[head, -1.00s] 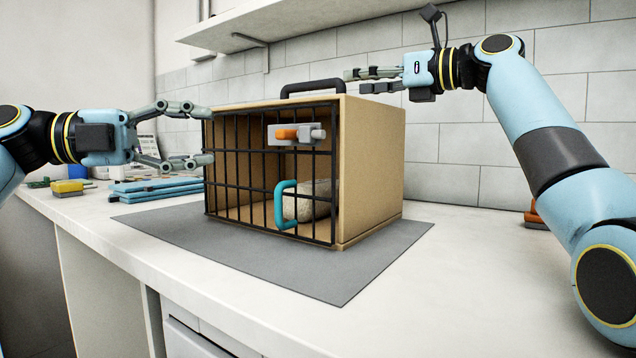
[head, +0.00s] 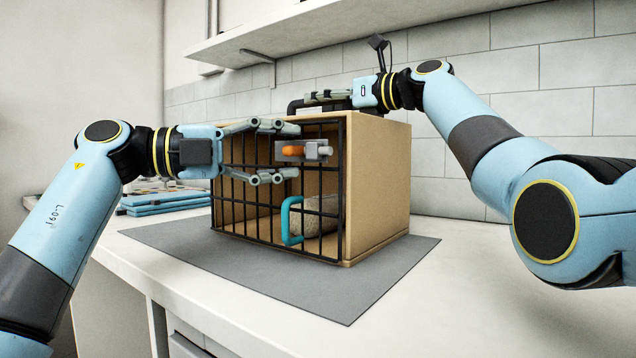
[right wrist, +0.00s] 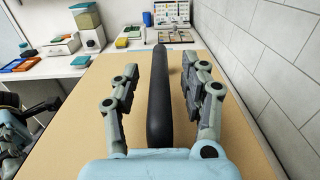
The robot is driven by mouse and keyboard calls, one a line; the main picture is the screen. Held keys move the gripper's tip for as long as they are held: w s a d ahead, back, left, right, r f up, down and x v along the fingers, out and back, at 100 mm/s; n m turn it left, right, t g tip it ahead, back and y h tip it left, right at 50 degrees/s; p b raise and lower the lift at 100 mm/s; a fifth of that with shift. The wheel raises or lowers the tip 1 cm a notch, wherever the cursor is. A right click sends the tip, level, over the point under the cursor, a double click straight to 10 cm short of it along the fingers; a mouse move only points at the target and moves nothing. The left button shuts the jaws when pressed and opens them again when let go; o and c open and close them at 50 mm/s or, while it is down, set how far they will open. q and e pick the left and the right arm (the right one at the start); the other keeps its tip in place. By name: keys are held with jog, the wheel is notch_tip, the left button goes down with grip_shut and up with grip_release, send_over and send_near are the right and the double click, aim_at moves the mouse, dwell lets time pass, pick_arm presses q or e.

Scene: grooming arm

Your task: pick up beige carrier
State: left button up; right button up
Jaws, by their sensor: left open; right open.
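The beige carrier (head: 380,185) stands on a grey mat, its black barred door (head: 262,236) facing front and closed. The door has a teal handle (head: 291,220) and a grey latch with an orange part (head: 292,150). My right gripper (head: 315,97) is open at the carrier's top. In the right wrist view, its fingers (right wrist: 160,95) are on either side of the black top handle (right wrist: 159,120), apart from it. My left gripper (head: 290,152) is open in front of the door's upper part, near the latch. Whether it touches the bars, I cannot tell.
The grey mat (head: 330,290) lies on the white counter (head: 440,310). Blue folded items (head: 165,203) lie left of the carrier. A wall shelf (head: 300,35) hangs above. In the right wrist view, containers (right wrist: 86,22) stand beyond the carrier. The tiled wall is close behind.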

pick_arm(q)
jog(key=shift+d, duration=0.35)
pick_arm(e)
jog(key=shift+w+a, duration=0.2)
jog(key=shift+a, duration=0.05)
pick_arm(q)
jog(key=shift+c, duration=0.2)
pick_arm(e)
jog(key=shift+c, duration=0.3)
pick_arm(q)
grip_shut()
pick_arm(e)
grip_shut()
